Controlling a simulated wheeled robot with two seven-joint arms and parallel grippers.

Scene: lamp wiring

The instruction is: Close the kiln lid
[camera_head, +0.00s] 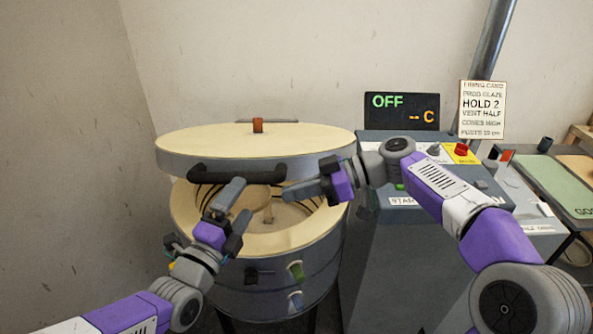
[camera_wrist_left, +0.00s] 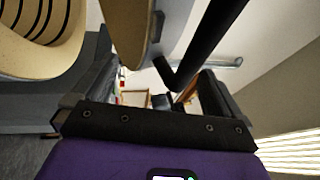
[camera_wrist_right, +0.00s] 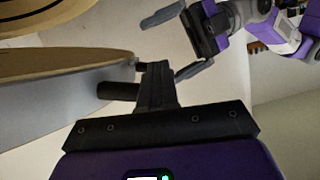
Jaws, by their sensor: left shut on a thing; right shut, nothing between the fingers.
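The kiln lid (camera_head: 258,141) is a cream disc with a grey rim, raised above the kiln body (camera_head: 285,240) with a gap between them. The kiln's open top and coiled inner wall show below it. The black lid handle (camera_head: 237,175) runs along the lid's front rim. My left gripper (camera_head: 243,198) is at the handle's underside, shut on it; in the left wrist view the handle (camera_wrist_left: 208,48) passes by the fingers. My right gripper (camera_head: 288,193) is shut and empty near the handle's right end. In the right wrist view the lid rim (camera_wrist_right: 60,110) is beside its fingers.
A control cabinet (camera_head: 400,240) with buttons stands close right of the kiln. A display (camera_head: 401,111) reads OFF, beside a firing card (camera_head: 483,109). A green mat (camera_head: 560,180) lies at the far right. A bare wall is on the left.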

